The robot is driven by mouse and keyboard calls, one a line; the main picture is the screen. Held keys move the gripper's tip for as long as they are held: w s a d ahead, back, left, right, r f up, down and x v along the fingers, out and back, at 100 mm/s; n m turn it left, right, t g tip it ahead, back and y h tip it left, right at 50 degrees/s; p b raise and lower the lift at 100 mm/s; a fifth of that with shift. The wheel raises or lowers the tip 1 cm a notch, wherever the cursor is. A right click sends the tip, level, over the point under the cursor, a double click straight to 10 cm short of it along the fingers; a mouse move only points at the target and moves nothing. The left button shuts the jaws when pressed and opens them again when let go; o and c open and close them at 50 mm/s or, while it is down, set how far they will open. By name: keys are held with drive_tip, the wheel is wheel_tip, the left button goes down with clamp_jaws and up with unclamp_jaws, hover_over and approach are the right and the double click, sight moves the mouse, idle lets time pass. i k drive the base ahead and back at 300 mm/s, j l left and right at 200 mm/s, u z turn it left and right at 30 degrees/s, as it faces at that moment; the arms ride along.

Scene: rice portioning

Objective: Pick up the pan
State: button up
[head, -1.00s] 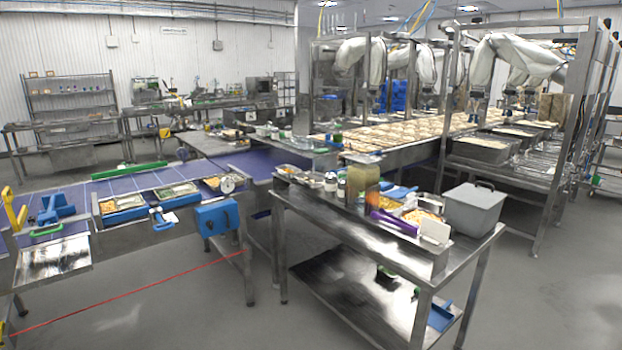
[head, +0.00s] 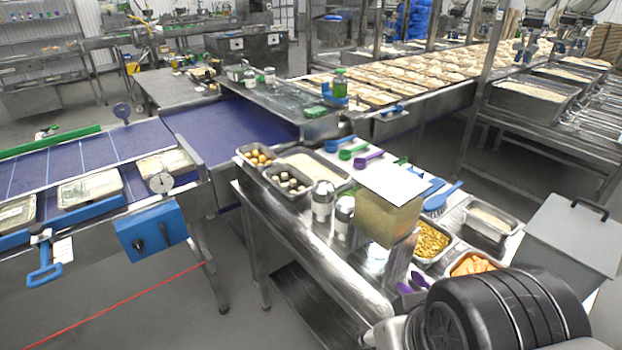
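Several small metal pans stand on the steel worktable, and I cannot tell which one the task means. A pan of yellow pieces (head: 425,263) and a pan of orange pieces (head: 452,271) are near the front right. A pan with pale contents (head: 488,234) is behind them. A wider pan with pale, grain-like contents (head: 338,180) is at the back left, beside two pans of round items (head: 268,182). All rest on the table. A black-ringed part of my arm shows at the bottom right, covering the table's front corner. My gripper is out of view.
A grey lidded bin (head: 565,240) stands at the table's right end. A pale tub with a white lid (head: 385,218), two metal shakers (head: 322,202) and blue brushes (head: 440,198) crowd the middle. The blue conveyor (head: 135,142) with trays runs at left.

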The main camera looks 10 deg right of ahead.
sight(494, 223)
drive_tip(key=k+l, duration=0.1)
drive_tip(key=l, duration=0.45)
drive_tip(key=k+l, duration=0.1)
drive_tip(key=l, duration=0.45)
drive_tip(key=k+l, duration=0.1)
drive_tip(key=l, duration=0.45)
drive_tip(key=k+l, duration=0.1)
drive_tip(key=l, duration=0.45)
drive_tip(key=k+l, duration=0.15)
drive_tip(key=l, duration=0.4)
drive_tip(key=i+l, duration=1.15)
drive_tip(key=i, duration=0.15)
